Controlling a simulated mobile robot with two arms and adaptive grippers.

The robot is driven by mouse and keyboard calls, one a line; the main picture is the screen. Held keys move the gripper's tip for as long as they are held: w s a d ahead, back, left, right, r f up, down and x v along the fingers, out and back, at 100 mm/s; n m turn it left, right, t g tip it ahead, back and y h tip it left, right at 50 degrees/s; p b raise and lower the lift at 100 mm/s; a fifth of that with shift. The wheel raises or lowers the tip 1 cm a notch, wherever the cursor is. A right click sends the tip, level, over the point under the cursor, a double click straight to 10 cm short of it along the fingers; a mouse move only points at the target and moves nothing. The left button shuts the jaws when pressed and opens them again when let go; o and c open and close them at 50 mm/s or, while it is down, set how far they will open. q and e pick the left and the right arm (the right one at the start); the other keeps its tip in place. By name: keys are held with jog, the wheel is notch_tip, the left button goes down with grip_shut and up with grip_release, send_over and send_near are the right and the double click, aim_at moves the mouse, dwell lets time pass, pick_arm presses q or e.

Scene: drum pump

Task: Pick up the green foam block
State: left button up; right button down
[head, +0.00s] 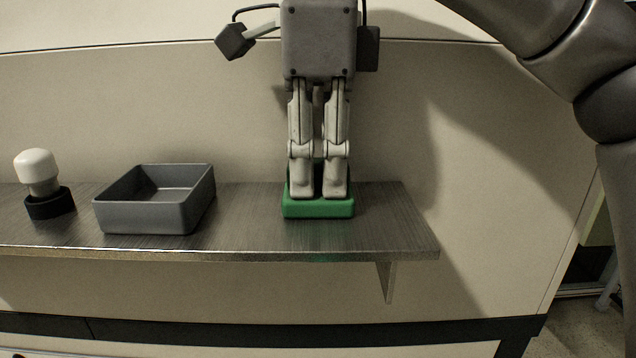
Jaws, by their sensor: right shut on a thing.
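The green foam block (318,208) is on the right part of a grey shelf, seen in the head view. My right gripper (320,192) points straight down over it, with its two fingers close together at the block. The gripper is shut on the block, and the fingers hide part of its top and back. The block appears to be at the shelf surface; I cannot tell whether it touches it. My left gripper is not in view.
The shelf (255,225) ends just right of the block. A grey open bin (150,217) stands left of it, with clear shelf between. A white-topped pump piece (40,172) in a black base (50,205) stands at the far left. A pale wall (230,100) rises behind.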

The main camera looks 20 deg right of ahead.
aim_at(317, 161)
jog(key=shift+r, duration=4.95)
